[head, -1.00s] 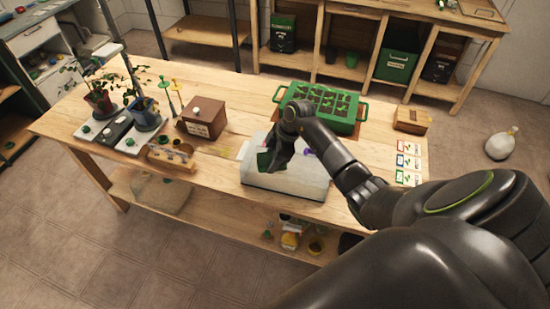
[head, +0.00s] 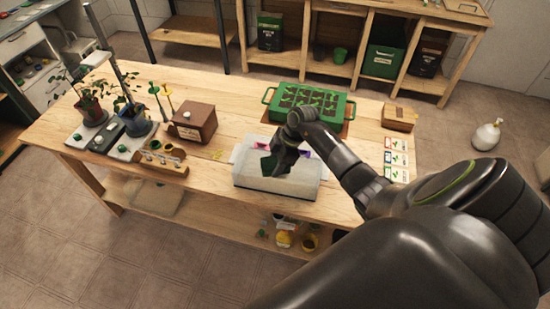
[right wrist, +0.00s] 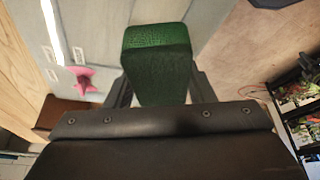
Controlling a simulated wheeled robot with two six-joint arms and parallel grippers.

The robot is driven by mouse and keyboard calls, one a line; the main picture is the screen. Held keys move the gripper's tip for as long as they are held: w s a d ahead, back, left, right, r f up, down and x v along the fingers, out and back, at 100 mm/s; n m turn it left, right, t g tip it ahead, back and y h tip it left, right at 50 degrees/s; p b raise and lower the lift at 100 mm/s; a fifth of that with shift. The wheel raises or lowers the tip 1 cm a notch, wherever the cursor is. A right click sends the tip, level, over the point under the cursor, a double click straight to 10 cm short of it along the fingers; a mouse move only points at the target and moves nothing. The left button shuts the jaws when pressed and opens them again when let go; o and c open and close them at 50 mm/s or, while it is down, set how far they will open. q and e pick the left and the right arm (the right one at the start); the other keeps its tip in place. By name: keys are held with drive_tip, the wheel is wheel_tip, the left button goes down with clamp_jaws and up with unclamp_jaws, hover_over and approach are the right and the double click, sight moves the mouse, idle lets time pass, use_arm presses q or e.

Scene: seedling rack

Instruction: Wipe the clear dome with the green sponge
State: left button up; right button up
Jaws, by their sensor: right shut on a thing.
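The clear dome (head: 300,184) is a long, low, see-through cover on the middle of the wooden table, near its front edge. Pink and purple things show through it in the head view. My right gripper (head: 275,157) is over the dome and shut on the dark green sponge (head: 267,165). In the right wrist view the sponge (right wrist: 158,62) sits between the two fingers, with the pale dome (right wrist: 105,25) behind it and a pink star shape showing there. Whether the sponge touches the dome I cannot tell. My left gripper is not in view.
A green seedling tray (head: 310,101) stands behind the dome. A brown box (head: 194,123), potted plants (head: 137,121) and a wooden holder (head: 163,165) are to the left. A small wooden box (head: 398,117) and seed cards (head: 396,158) are to the right.

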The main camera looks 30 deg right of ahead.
sight(270, 163)
wheel_tip(270, 163, up, 5)
drive_tip(key=p, duration=0.4)
drive_tip(key=shift+f, duration=0.2)
drive_tip(key=shift+r+p, duration=0.95)
drive_tip(key=shift+r, duration=0.15)
drive_tip(key=shift+s+f, duration=0.1)
drive_tip(key=shift+f, duration=0.05)
